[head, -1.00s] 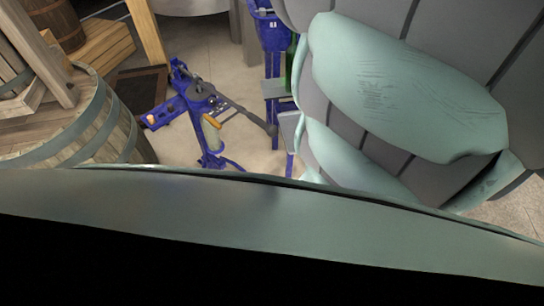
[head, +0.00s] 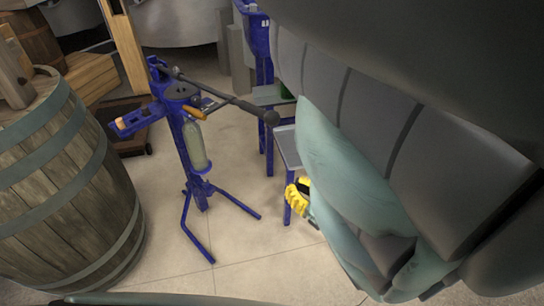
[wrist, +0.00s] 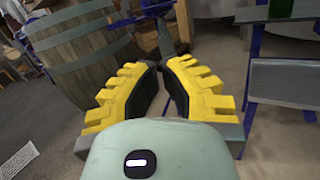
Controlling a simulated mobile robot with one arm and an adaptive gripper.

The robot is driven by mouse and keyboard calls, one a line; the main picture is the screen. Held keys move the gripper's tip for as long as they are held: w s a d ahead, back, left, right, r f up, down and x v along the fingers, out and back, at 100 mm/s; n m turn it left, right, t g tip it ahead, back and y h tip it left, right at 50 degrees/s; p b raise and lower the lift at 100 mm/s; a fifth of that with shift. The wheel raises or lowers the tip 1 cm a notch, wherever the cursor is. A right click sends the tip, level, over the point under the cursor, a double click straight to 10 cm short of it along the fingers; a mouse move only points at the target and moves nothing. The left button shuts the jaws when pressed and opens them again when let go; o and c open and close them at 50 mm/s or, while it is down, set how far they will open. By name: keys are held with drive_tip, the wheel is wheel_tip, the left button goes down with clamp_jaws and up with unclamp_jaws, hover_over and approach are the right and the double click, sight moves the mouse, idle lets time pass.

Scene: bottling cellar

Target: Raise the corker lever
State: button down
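The corker (head: 177,110) is a blue floor stand on splayed legs, left of centre in the head view. A pale green bottle (head: 195,146) stands upright in it. Part of the corker (wrist: 150,24) shows beyond the fingertips; the knob cannot be made out there.
A large wooden barrel (head: 62,185) stands close on the left. A blue-framed stand with a grey shelf (head: 287,147) is just right of the knob, near my gripper. Steel tanks (head: 180,22) stand behind. The floor in front of the corker is clear.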

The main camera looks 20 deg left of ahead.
drive_tip(key=r+t+y+b, duration=0.1)
drive_tip(key=d+r+m+y+b, duration=0.1)
drive_tip(key=shift+d+r+t+y+b, duration=0.15)
drive_tip(key=shift+d+t+y+b, duration=0.15)
drive_tip(key=shift+t+y+b, duration=0.1)
drive_tip(key=d+r+p+x, duration=0.1)
drive_tip(key=p+x, duration=0.3)
drive_tip(key=x, duration=0.8)
drive_tip(key=shift+a+r, duration=0.25)
drive_tip(key=shift+r, duration=0.75)
drive_tip(key=shift+w+p, duration=0.1)
drive_tip(key=shift+p, duration=0.25)
